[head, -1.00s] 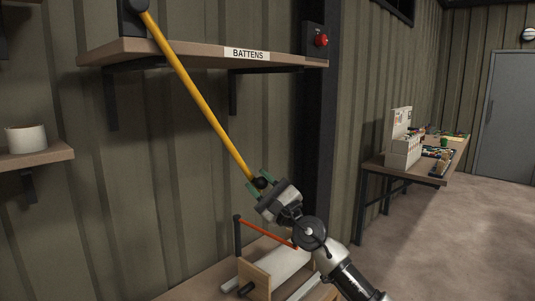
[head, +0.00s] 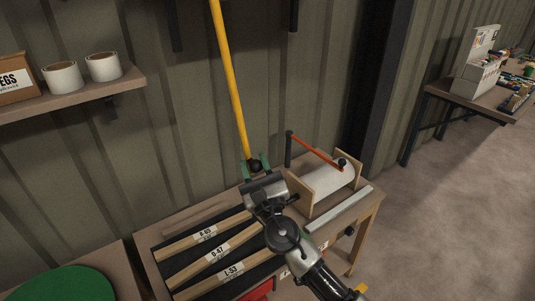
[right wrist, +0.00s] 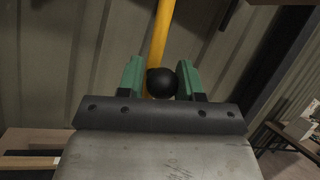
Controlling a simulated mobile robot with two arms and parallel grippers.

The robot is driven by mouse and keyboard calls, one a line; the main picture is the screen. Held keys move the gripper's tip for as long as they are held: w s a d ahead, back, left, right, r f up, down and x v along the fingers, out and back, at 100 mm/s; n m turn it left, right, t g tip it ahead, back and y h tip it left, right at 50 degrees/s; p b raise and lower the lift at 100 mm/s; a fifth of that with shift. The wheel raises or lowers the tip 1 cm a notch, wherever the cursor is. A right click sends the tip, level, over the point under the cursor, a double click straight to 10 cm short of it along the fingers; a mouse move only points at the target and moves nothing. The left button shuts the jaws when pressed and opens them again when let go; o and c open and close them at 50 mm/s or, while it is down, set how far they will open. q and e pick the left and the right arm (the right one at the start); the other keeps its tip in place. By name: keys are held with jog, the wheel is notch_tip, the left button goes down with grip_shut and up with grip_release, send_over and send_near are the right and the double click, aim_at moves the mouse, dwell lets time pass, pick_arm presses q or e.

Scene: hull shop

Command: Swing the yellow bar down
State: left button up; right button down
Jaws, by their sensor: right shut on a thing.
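The yellow bar (head: 231,80) comes down from the top edge of the head view, nearly upright with a slight lean, its lower end to the right. Its upper end is out of the picture. A black ball knob (head: 255,165) is at its lower end. My right gripper (head: 257,169) is shut on this knob, above the bench. In the right wrist view the black knob (right wrist: 162,83) sits between the green fingers, with the yellow bar (right wrist: 160,35) rising behind it. My left gripper is not in view.
Below is a bench (head: 365,212) with labelled wooden strips (head: 215,252) and a white roller (head: 325,188) with a red-orange handle (head: 318,150). A shelf (head: 60,107) with white rolls is at left. A green disc (head: 65,285) lies lower left. Open floor is at right.

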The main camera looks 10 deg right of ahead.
jog(key=shift+a, duration=0.15)
jog(key=c, duration=0.8)
grip_release()
jog(key=b+v, duration=0.3)
jog(key=v, duration=0.8)
jog(key=shift+w, duration=0.1)
